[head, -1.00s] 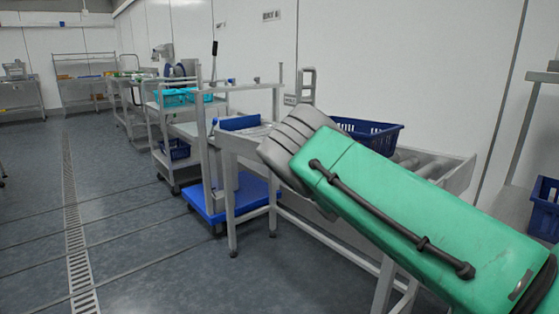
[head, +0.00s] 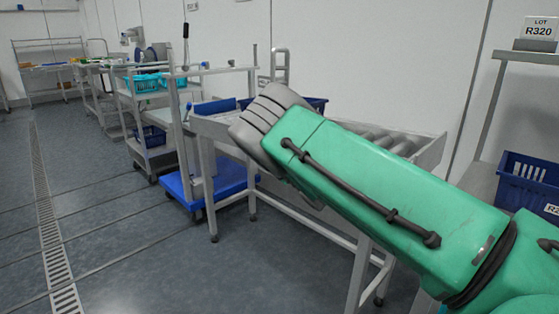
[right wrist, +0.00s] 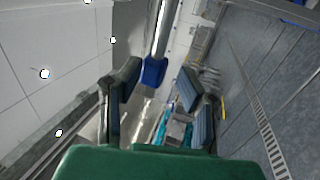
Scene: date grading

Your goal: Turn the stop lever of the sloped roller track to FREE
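The sloped roller track (head: 428,151) stands along the wall in the head view, its rollers partly behind my right arm. I cannot make out the stop lever or its setting in the head view. My right arm's green forearm and grey wrist cover the track's middle, and its fingers are hidden there. In the right wrist view my right gripper (right wrist: 159,76) is open, its two dark fingers apart. A small blue block (right wrist: 153,72) beside a grey bar shows between and beyond the fingers; I cannot tell whether it is the lever. My left gripper is not in view.
A dark blue crate (head: 317,102) is partly hidden behind my wrist. A blue-decked platform (head: 232,180) and a cart with turquoise baskets (head: 143,83) stand left of the track. A blue crate (head: 528,178) sits at the right under a LOT R320 sign (head: 540,29). Floor at left is clear.

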